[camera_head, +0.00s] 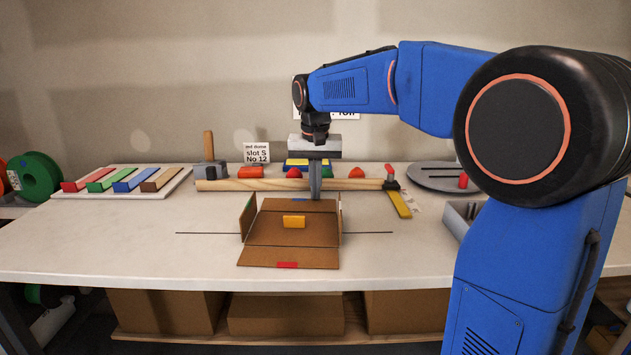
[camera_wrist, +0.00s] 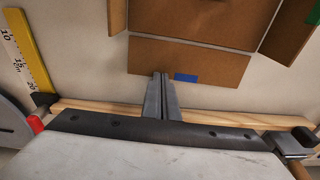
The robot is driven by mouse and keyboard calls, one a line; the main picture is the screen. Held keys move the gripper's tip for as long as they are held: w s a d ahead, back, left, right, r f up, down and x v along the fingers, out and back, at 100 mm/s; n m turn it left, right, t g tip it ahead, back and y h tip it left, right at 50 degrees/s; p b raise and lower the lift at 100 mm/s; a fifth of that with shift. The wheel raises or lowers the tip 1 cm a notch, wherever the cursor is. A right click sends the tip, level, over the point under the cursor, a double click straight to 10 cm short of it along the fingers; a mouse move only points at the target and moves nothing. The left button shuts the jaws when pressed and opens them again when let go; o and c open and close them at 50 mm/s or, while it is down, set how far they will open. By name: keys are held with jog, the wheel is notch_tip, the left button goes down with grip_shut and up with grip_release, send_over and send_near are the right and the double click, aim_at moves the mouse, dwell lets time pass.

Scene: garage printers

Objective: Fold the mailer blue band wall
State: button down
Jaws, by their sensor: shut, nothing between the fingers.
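The brown cardboard mailer (camera_head: 265,227) lies on the workbench with a yellow block (camera_head: 294,221) on its floor. Its blue band wall (camera_head: 275,204) lies out flat at the far side; it also shows in the wrist view (camera_wrist: 205,58), with the blue band (camera_wrist: 186,77) at its outer edge. The green band wall (camera_head: 248,216) on the left and the right wall (camera_head: 340,214) stand up. The red band wall (camera_head: 258,257) lies flat toward me. My gripper (camera_head: 315,196) points down, shut and empty, its tips (camera_wrist: 163,76) at the blue wall's outer edge, beside the band. Contact is unclear.
Behind the mailer a wooden rail (camera_head: 235,185) runs across the bench, with coloured pieces behind it. A clamp with a yellow ruler (camera_head: 400,203) is at right, a grey tray (camera_head: 458,218) further right. A tray of coloured bars (camera_head: 125,182) is at left. The bench left of the mailer is clear.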

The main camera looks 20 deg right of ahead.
jog(key=shift+f, duration=0.15)
jog(key=shift+w+f+g, duration=0.15)
jog(key=shift+f+g, duration=0.35)
dwell(0.4)
jog(key=shift+r, duration=0.1)
notch_tip(320, 180, up, 15)
dwell(0.9)
jog(key=shift+d+r, duration=0.1)
